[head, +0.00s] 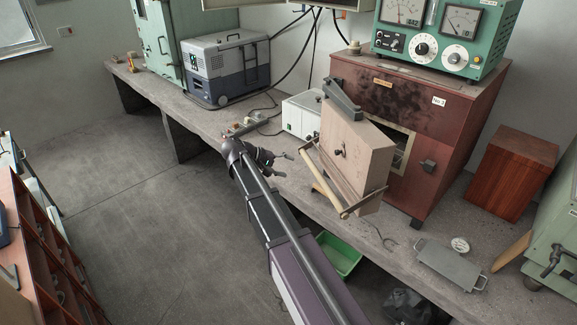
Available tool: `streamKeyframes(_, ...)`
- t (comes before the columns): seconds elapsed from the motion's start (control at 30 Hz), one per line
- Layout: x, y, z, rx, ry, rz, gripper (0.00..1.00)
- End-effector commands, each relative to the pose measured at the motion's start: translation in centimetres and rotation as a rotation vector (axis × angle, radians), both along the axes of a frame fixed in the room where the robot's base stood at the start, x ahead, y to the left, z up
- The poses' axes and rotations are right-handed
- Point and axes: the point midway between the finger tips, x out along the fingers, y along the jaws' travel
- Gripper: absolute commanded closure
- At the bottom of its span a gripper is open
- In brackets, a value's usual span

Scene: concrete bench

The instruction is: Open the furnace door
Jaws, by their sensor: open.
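The furnace (395,95) is a red-brown cabinet with dark soot stains on its front, standing on the concrete bench. Its thick beige door (360,150) stands swung out from the front, and part of the dark furnace opening (400,143) shows to its right. The door hides the rest of the opening. A pale bar handle (325,182) on metal brackets runs along the door's outer face. My gripper (287,165) is open and empty, to the left of the door and handle, apparently apart from them.
A green control box (447,30) with dials sits on the furnace. A grey-blue portable cooler (228,70) and a small white device (300,115) stand left. A green bin (338,255) is below.

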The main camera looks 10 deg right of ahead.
Motion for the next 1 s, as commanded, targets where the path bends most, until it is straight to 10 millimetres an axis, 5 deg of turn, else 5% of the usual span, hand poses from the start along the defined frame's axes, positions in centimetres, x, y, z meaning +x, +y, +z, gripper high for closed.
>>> streamKeyframes(0.4,0.0,0.1,0.0,0.000,0.000,0.000,0.28)
streamKeyframes(0.67,-1.0,-0.3,-0.5,0.032,0.000,-0.003,1.00)
streamKeyframes(1.0,-7.9,-1.9,-4.6,0.317,-0.012,-0.039,1.00)
